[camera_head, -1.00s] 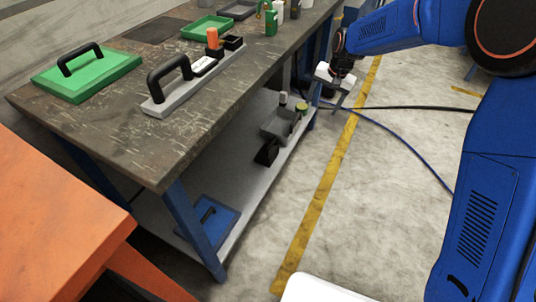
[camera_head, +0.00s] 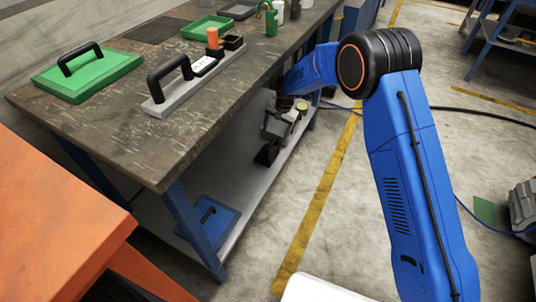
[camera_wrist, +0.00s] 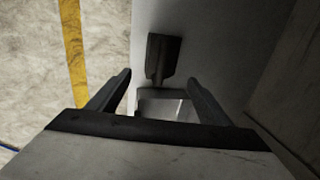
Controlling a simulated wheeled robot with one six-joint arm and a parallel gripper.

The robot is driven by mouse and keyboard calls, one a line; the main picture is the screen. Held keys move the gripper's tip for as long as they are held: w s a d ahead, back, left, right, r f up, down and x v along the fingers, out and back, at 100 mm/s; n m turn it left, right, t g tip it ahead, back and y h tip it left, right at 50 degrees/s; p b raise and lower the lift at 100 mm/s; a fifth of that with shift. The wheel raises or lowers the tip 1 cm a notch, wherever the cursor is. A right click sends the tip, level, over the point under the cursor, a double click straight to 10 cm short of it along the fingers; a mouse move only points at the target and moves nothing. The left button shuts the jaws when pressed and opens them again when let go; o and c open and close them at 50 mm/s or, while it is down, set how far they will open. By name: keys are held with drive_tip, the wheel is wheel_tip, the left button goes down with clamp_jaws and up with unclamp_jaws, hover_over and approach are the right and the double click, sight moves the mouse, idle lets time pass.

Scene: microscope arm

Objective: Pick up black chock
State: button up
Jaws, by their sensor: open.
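The black chock (camera_head: 267,155) sits on the lower shelf of the workbench, near its front edge. In the wrist view, a dark block that looks like the chock (camera_wrist: 163,55) lies ahead of and between the fingertips. My gripper (camera_wrist: 158,84) is open, with one finger on each side of that line and no visible contact. A pale grey shape shows between the fingers, and I cannot tell what it is.
The bench top (camera_head: 130,130) overhangs the lower shelf (camera_head: 222,162), and a bench leg (camera_head: 193,228) stands at the near corner. The shelf between chock and blue tray is clear.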

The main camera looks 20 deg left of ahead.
sight(267, 154)
drive_tip(key=f, duration=0.4)
drive_tip(key=a+f, duration=0.1)
drive_tip(key=f, duration=0.3)
drive_tip(key=a+f, duration=0.1)
drive_tip(key=f, duration=0.4)
drive_tip(key=shift+a+f, duration=0.1)
drive_tip(key=shift+a, duration=0.1)
clamp_jaws()
